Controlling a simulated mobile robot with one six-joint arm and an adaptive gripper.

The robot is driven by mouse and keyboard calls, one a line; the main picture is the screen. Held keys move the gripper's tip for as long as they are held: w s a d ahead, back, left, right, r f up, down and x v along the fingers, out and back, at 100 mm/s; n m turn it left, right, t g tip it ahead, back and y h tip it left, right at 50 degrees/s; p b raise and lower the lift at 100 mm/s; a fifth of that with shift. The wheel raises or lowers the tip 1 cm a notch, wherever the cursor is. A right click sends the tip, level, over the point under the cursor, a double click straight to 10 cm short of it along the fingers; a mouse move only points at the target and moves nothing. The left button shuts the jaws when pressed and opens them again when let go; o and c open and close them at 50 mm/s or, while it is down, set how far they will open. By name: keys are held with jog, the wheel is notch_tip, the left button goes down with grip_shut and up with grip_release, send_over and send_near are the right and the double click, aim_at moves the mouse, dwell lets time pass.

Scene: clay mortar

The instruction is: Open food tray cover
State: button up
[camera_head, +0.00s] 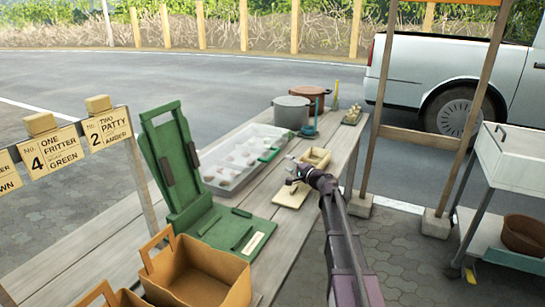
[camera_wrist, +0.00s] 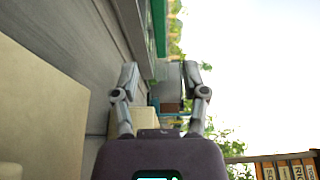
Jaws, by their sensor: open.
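A long pale food tray (camera_head: 222,188) lies on the plank table. Several round light-brown pieces show in it, looking hazy, as if under a clear cover. A small green bar (camera_head: 268,155), perhaps the cover's handle, sits along the tray's right side. Whether the cover is shut flat I cannot tell for sure. My gripper (camera_head: 293,174) is over the table to the right of the tray, apart from it. In the wrist view my gripper (camera_wrist: 160,75) has its two fingers spread with nothing held between them.
A pale board (camera_head: 290,196) and a small tan box (camera_head: 315,157) are near my gripper. Two pots (camera_head: 291,112) stand at the table's far end. A green hinged press (camera_head: 172,160) and an orange-brown basket (camera_head: 195,275) are at left. A wooden post (camera_head: 375,110) rises at right.

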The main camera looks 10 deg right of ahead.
aim_at(274, 155)
jog(key=x, duration=0.9)
jog(key=shift+w+a, duration=0.1)
jog(key=shift+w, duration=0.1)
grip_shut()
jog(key=shift+a, duration=0.2)
jog(key=shift+r, duration=0.1)
